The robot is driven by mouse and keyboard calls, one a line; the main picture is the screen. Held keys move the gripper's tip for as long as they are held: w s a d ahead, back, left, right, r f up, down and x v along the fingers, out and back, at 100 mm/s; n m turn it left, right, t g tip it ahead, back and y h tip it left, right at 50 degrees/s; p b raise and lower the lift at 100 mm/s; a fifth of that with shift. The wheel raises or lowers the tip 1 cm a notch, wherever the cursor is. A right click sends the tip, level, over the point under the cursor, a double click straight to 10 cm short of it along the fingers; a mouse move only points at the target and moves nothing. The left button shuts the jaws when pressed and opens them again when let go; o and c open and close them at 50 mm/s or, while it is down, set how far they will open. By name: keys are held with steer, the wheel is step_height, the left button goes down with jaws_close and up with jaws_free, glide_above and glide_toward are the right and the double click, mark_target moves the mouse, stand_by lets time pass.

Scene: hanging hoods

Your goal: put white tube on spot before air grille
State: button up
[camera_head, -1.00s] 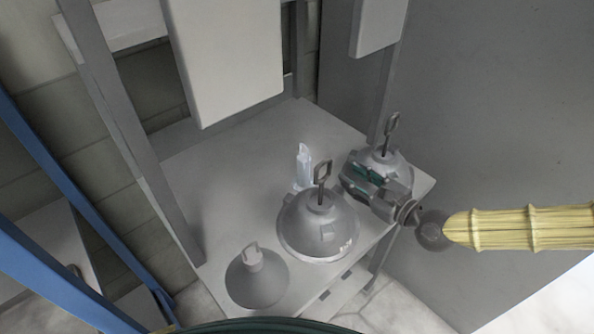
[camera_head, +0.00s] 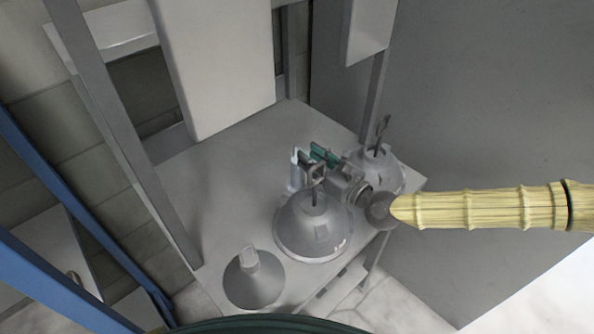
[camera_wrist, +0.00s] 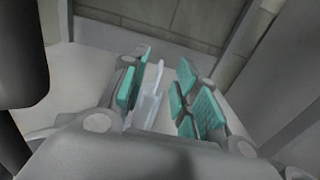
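The white tube (camera_head: 295,172) stands upright on the grey table, behind the large middle hood; its lower part is partly hidden. In the wrist view, the pale tube (camera_wrist: 151,95) shows between the green finger pads, closer to the left one. My gripper (camera_head: 318,154) reaches in from the right, just beside the tube, above and behind the middle hood. In the wrist view, my gripper (camera_wrist: 163,63) is open, with a gap between the tube and the right pads. I cannot make out an air grille or a marked spot.
Grey hoods with handles stand on the table (camera_head: 208,165): one in the middle (camera_head: 313,232), one at the right (camera_head: 395,172) by my arm, a small one (camera_head: 255,282) in front. A white panel (camera_head: 215,65) hangs over the back.

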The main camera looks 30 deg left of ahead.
mark_target(298, 147)
steer(key=shift+r+p+x, duration=0.2)
steer(key=shift+p+x, duration=0.45)
steer(key=shift+x, duration=0.2)
steer(key=shift+p+x, duration=0.95)
steer(key=shift+x, duration=1)
steer(key=shift+w+f, duration=0.15)
steer(key=shift+w, duration=0.05)
jaws_close()
